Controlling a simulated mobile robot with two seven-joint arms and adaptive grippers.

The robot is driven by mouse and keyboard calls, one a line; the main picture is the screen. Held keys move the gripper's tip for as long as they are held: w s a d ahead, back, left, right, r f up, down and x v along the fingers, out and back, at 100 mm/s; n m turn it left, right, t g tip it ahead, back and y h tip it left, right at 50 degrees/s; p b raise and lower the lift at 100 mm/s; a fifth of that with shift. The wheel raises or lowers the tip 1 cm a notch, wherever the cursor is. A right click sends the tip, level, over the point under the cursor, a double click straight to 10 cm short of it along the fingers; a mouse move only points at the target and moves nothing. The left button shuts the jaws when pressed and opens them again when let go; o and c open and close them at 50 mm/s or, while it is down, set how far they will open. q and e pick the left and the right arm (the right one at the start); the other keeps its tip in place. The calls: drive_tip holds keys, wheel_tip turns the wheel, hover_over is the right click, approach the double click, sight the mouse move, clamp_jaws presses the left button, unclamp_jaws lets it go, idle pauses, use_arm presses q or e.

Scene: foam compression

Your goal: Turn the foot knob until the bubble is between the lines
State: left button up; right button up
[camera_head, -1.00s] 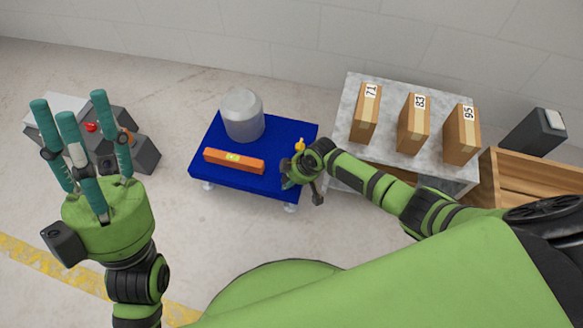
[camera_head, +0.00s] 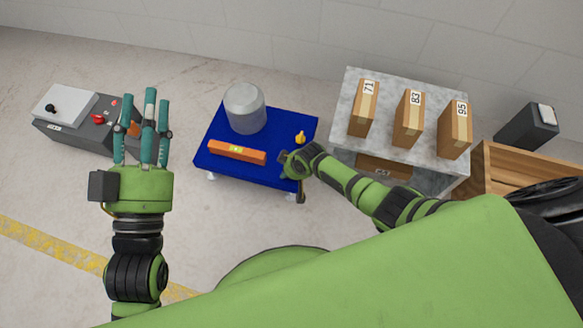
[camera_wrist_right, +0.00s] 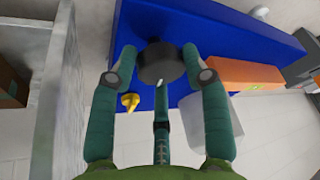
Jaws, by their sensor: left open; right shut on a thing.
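The blue platform (camera_head: 262,178) stands on small feet on the floor. An orange spirit level (camera_head: 237,152) lies on its front left part, with a yellow-green vial; the bubble is too small to read. The dark round foot knob (camera_wrist_right: 160,63) shows in the right wrist view at the platform's edge. My right gripper (camera_wrist_right: 158,66) is shut on it, its fingers around it. In the head view my right gripper (camera_head: 291,166) is at the platform's front right corner and hides the knob. My left gripper (camera_head: 148,103) is open and empty, left of the platform.
A grey cylinder (camera_head: 245,108) and a small yellow piece (camera_head: 300,137) are on the platform. A marble table (camera_head: 385,95) with numbered boxes stands right, near a wooden crate (camera_head: 525,170). A grey control box (camera_head: 85,125) is behind my left gripper.

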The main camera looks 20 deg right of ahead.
drive_tip(key=shift+w+a+r, duration=0.3)
drive_tip(key=shift+w+a, duration=0.1)
drive_tip(key=o, duration=1.1)
drive_tip(key=shift+o, duration=0.2)
drive_tip(key=shift+d+f, duration=0.1)
drive_tip(key=shift+s+d+f, duration=0.1)
drive_tip(key=shift+s, duration=0.05)
drive_tip(key=shift+s+d+r, duration=0.15)
drive_tip(key=shift+s+r, duration=0.1)
drive_tip(key=shift+r, duration=0.25)
drive_tip(key=v, duration=1.1)
